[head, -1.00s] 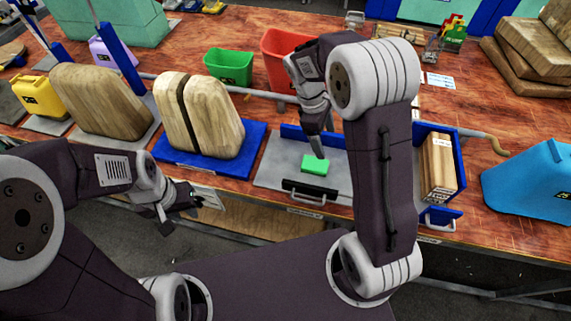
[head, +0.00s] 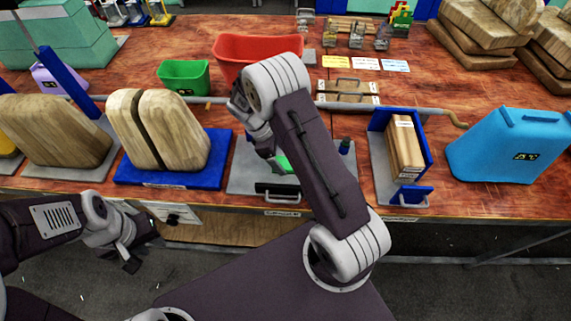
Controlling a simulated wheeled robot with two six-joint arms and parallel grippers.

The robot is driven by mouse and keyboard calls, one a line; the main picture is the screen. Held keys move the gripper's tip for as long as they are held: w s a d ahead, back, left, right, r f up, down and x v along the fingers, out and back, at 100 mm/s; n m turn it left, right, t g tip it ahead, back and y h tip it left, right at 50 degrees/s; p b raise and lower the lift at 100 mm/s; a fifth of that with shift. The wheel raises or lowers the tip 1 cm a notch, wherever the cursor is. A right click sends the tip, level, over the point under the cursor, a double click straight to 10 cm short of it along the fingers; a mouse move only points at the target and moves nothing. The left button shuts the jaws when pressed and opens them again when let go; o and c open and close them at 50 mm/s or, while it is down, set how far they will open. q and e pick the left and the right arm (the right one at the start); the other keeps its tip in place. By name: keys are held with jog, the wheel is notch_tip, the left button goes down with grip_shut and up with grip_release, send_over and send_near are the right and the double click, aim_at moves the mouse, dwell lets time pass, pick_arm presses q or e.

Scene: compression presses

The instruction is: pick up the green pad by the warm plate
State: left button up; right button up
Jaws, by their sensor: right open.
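The green pad (head: 283,163) lies on a grey metal plate (head: 243,172) at the table's front edge, mostly hidden behind my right arm. The plate has a black bar with a metal handle along its front. My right gripper (head: 272,154) points down over the plate, just left of and close to the pad. It is open; its fingertips are partly covered by my arm, and I cannot tell whether they touch the pad. My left gripper (head: 143,249) is open and empty, in front of the table and below its edge.
A blue base with wooden blocks (head: 215,160) stands just left of the plate. A blue-sided press holding wooden boards (head: 404,148) and a blue jerrycan (head: 500,150) stand to the right. Green (head: 184,77) and red (head: 240,50) bins are behind.

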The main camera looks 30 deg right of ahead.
jog(key=shift+x, duration=1.35)
jog(key=shift+w+f, duration=0.1)
jog(key=shift+f, duration=0.1)
jog(key=c, duration=1.5)
notch_tip(320, 180, up, 4)
jog(key=shift+w+r, duration=0.1)
jog(key=shift+r, duration=0.05)
jog(key=shift+c, duration=0.2)
jog(key=s+d+r, duration=0.5)
jog(key=s+r, duration=0.2)
jog(key=s, duration=0.3)
jog(key=shift+s+d+b, duration=0.25)
jog(key=shift+b, duration=0.05)
jog(key=shift+r, duration=0.1)
